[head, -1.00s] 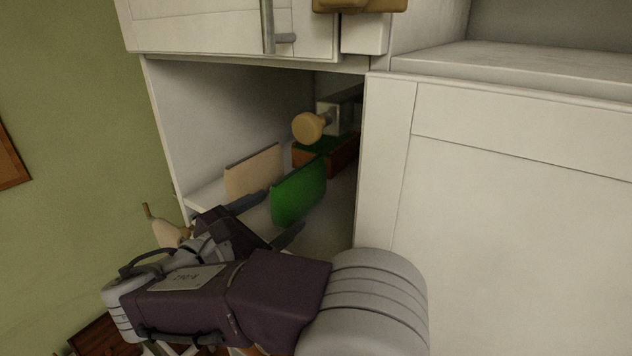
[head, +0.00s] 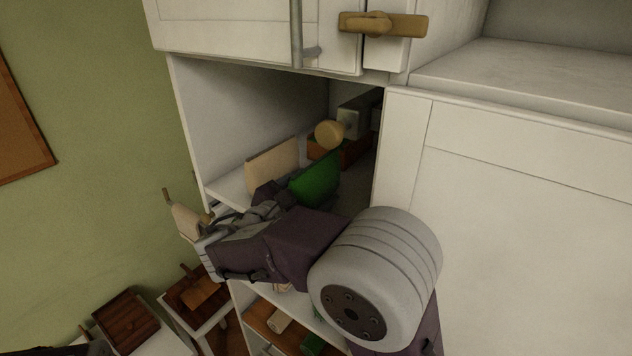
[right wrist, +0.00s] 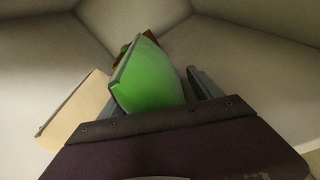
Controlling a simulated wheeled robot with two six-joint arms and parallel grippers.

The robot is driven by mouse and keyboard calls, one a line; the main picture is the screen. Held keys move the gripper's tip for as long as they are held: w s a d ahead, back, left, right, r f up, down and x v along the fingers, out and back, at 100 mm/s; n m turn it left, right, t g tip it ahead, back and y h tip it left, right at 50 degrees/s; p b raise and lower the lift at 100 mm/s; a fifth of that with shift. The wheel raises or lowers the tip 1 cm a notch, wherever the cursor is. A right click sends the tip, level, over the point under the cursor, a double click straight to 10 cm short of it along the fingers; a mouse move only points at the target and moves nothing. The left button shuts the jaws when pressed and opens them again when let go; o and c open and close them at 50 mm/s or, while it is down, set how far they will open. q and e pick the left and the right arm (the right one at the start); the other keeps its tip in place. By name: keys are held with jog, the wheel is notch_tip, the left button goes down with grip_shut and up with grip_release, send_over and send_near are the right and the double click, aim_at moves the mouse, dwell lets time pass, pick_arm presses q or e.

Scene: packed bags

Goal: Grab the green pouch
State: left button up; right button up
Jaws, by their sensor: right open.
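The green pouch (head: 316,180) stands upright on the cabinet's open shelf, beside a cream pouch (head: 272,165). My right gripper (head: 287,192) reaches into the compartment from the front, and its body hides the pouch's lower part in the head view. In the right wrist view the green pouch (right wrist: 147,78) rises just ahead of the open right gripper (right wrist: 155,88), with one finger plain on its right. The other finger is mostly hidden near the pouch's left side. I cannot tell whether a finger touches it. The cream pouch (right wrist: 75,108) is to the left.
A brown box (head: 350,152) and a round tan knob-like thing (head: 328,134) sit behind the pouches. The cabinet's side wall (head: 245,120) and white front panel (head: 520,210) bound the opening. A lower shelf holds small items. A tan handle (head: 384,24) juts out above.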

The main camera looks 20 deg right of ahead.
aim_at(312, 166)
jog(key=c, duration=1.6)
notch_tip(312, 166, up, 10)
jog(key=shift+r+b, duration=0.1)
jog(key=shift+b, duration=0.3)
